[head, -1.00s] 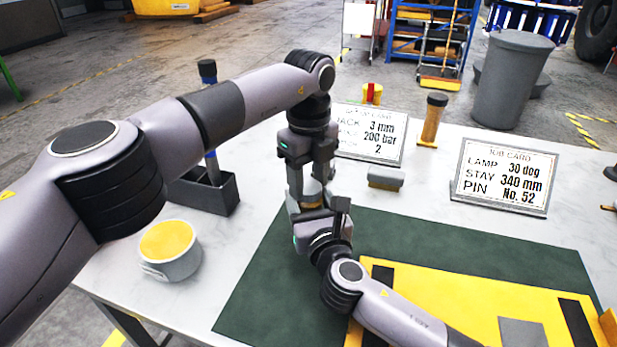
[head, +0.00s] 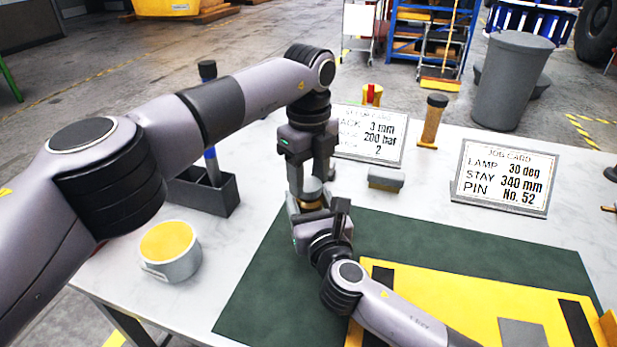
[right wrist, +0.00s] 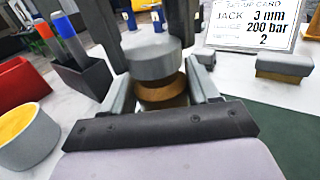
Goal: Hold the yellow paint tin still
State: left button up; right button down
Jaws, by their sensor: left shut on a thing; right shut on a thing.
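The held tin has a brownish-yellow body (right wrist: 163,97) and a grey lid-like top (right wrist: 153,60); I take it for the yellow paint tin. In the head view its body (head: 309,204) is small and partly hidden. My right gripper (head: 311,215) is shut around the body from the front, its fingers on both sides in the right wrist view (right wrist: 162,95). My left gripper (head: 312,183) points down from above and is shut on the grey top. The top sits above the body; I cannot tell whether they touch.
A round grey tub with a yellow top (head: 183,266) stands on the table at left. A dark holder (head: 222,197) stands behind it. Job cards (head: 503,178), a grey block (head: 386,180) and a brown cylinder (head: 433,120) stand behind the green mat (head: 480,245). A yellow board (head: 450,295) lies on the mat.

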aim_at(309, 183)
pick_arm(q)
jog(key=shift+r, duration=0.7)
pick_arm(e)
jog(key=shift+f, duration=0.1)
pick_arm(q)
jog(key=shift+r, duration=0.1)
jog(key=shift+r, duration=1.95)
pick_arm(e)
jog(key=shift+c, duration=0.9)
grip_release()
